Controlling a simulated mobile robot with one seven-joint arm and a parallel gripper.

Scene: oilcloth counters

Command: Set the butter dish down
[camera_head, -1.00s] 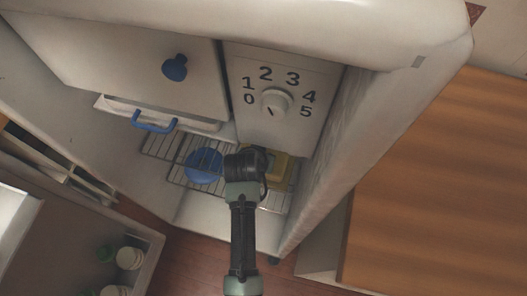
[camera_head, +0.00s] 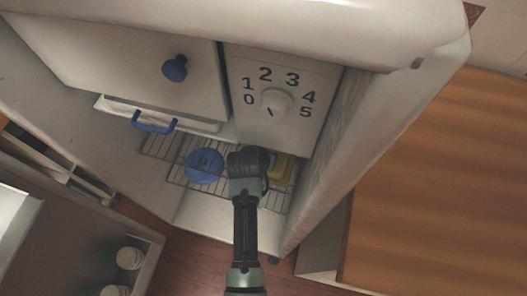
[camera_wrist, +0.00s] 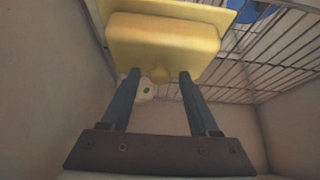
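The yellow butter dish (camera_head: 282,170) is on the wire shelf in the open fridge, partly hidden behind my arm in the head view. In the wrist view the butter dish (camera_wrist: 165,38) fills the upper middle, with its round knob (camera_wrist: 158,73) facing my gripper. My gripper (camera_wrist: 158,75) has its two fingers apart, one on each side of the knob, with a visible gap on both sides. The fingers do not appear to touch the knob. In the head view my gripper's fingers are hidden behind my wrist.
The wire shelf (camera_head: 166,146) also bears a round blue thing (camera_head: 204,165) left of the dish. A dial panel (camera_head: 245,118) is above, and a blue-handled drawer (camera_head: 152,123) is upper left. The fridge's side wall (camera_head: 335,150) is close on the right.

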